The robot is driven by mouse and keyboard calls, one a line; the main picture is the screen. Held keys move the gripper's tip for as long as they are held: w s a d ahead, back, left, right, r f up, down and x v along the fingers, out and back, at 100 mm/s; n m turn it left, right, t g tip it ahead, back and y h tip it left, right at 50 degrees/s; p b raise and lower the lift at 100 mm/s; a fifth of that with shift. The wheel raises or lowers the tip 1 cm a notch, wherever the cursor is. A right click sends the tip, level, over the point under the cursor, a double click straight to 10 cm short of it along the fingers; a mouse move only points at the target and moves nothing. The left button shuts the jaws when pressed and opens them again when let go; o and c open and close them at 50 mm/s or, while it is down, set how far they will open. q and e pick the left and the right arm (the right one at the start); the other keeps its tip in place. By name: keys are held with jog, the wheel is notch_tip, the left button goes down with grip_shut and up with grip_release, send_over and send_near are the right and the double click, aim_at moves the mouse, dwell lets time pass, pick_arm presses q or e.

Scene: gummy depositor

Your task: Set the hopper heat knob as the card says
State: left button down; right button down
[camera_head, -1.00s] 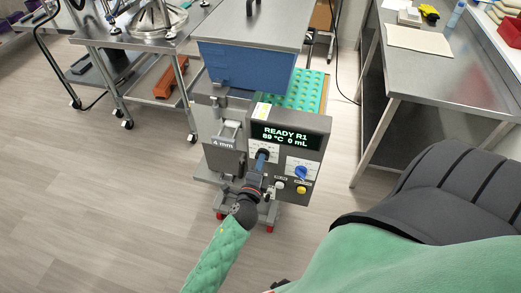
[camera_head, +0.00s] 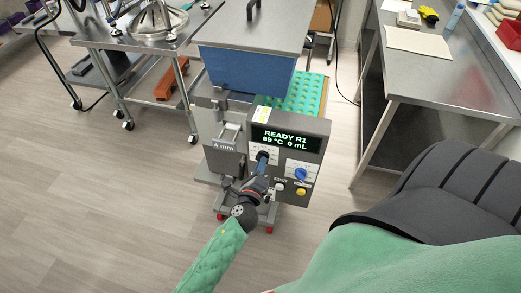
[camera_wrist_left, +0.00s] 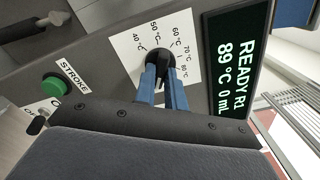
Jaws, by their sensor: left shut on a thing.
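The black heat knob (camera_wrist_left: 160,67) sits on the dark control panel (camera_head: 312,140), inside a white scale marked 40 to 80 °C. My left gripper (camera_head: 263,160) reaches it from below; in the left wrist view its blue fingers (camera_wrist_left: 163,82) are shut on the knob, one on each side. The knob's narrow end points up toward the 50–60 °C part of the scale; its exact setting is hard to tell. The display (camera_head: 286,137) reads READY R1, 89 °C, 0 mL. My right gripper is out of view.
A blue knob (camera_head: 300,174), a white button (camera_head: 280,186) and a yellow button (camera_head: 301,191) lie close right of my gripper. The blue hopper (camera_head: 245,72) stands above. Steel tables flank the machine.

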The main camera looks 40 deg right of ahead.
pick_arm(q)
jog(key=shift+f, duration=0.1)
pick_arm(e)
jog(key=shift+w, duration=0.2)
pick_arm(q)
jog(key=c, duration=1.5)
grip_release()
jog(key=shift+o, duration=0.2)
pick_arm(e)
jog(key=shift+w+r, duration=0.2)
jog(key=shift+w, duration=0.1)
